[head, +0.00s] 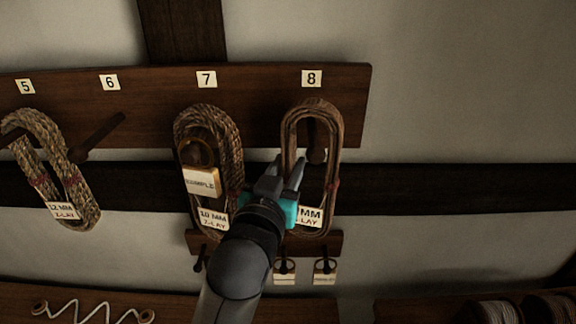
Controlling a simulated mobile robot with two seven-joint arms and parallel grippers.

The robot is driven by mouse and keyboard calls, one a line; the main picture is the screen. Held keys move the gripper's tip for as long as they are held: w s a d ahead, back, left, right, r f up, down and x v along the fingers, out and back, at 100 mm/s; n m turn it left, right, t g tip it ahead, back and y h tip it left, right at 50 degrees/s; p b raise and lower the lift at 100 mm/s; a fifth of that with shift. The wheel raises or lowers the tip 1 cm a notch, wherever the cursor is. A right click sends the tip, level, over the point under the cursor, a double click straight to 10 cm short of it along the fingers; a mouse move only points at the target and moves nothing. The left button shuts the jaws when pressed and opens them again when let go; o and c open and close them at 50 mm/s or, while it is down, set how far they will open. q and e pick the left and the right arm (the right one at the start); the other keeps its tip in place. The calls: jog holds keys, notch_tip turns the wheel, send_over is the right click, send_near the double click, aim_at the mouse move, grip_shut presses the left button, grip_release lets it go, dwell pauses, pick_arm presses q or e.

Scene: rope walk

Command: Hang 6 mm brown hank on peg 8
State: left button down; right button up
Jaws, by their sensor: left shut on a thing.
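The brown hank (335,170) is a long upright loop under the number 8 plate, with a red tie and a tag (311,216). The tag reads "MM" and "LAY"; its left part is hidden by my gripper. My left gripper (288,172) is shut on the left strand of the hank. Peg 8 (317,150) shows inside the loop, below its top bend. I cannot tell whether the loop is around the peg or in front of it. My right gripper is not in view.
A hank with a sample tag (200,183) hangs at peg 7, close left of my gripper. Peg 6 (97,137) is bare. A lighter hank (70,185) hangs at peg 5. Small tags (325,272) hang on a lower rail. The wall right of the board is clear.

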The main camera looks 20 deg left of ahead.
pick_arm(q)
jog(key=shift+w, duration=0.15)
jog(key=shift+w+a+f, duration=0.2)
jog(key=shift+w+f, duration=0.15)
jog(key=shift+w, duration=0.25)
jog(key=shift+f, duration=0.35)
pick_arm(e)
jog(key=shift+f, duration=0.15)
pick_arm(q)
jog(key=shift+w, duration=0.1)
jog(key=c, duration=0.5)
grip_release()
jog(key=shift+f, duration=0.1)
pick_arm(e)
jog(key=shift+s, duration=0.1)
